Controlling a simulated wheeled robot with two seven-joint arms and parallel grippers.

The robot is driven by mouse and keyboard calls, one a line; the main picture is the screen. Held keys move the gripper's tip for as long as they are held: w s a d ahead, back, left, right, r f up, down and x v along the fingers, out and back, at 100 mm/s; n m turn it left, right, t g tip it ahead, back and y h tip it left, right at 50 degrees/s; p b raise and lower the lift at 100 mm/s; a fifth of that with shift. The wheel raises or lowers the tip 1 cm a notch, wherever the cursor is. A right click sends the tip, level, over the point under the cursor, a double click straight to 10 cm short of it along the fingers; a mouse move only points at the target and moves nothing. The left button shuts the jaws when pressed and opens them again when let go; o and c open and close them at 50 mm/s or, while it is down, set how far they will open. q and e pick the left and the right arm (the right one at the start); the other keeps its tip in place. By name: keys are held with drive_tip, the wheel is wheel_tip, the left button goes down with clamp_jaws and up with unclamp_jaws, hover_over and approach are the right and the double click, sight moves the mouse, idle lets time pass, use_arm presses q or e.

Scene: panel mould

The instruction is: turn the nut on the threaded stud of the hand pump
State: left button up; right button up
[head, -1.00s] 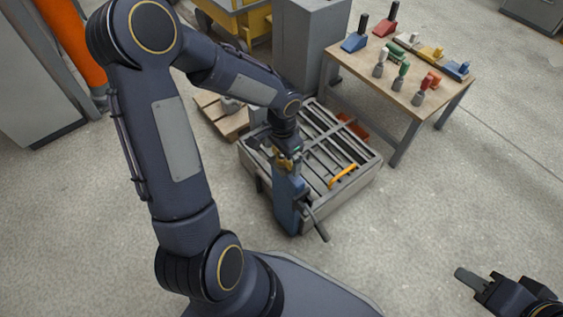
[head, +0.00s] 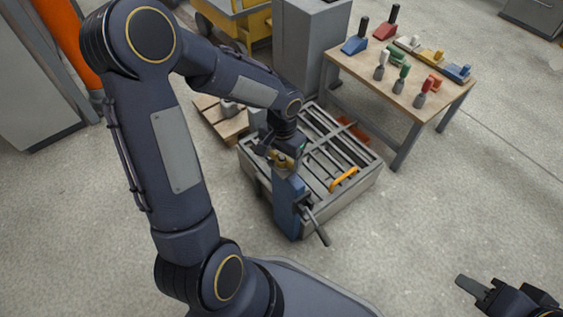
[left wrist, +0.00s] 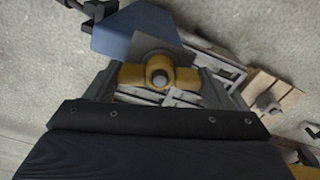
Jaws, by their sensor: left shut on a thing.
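The hand pump (head: 287,208) is a blue upright body with a dark lever handle (head: 317,228), at the front of the grey mould frame. The brass-yellow nut (head: 283,160) sits at its top; in the left wrist view the winged nut (left wrist: 159,72) surrounds the grey end of the threaded stud (left wrist: 160,79). My left gripper (head: 279,157) reaches down from above and is shut on the nut, with a finger at each wing in the left wrist view (left wrist: 158,82). My right gripper (head: 474,286) is at the lower right, away from the pump; its opening is unclear.
The slatted mould frame (head: 362,178) carries an orange handle (head: 344,180). A wooden table (head: 366,70) with several coloured tools stands behind right. A pallet (head: 222,121) and a grey cabinet (head: 300,45) are behind. The floor in front and right is clear.

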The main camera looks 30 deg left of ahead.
use_arm(q)
drive_tip(key=shift+f+n+b, duration=0.15)
drive_tip(key=shift+n+b, duration=0.35)
drive_tip(key=shift+n, duration=0.9)
drive_tip(key=shift+r+n, duration=0.2)
drive_tip(key=shift+n, duration=0.1)
drive_tip(key=shift+f+n+b, duration=0.15)
drive_tip(key=shift+n+b, duration=0.3)
drive_tip(key=shift+n, duration=1.25)
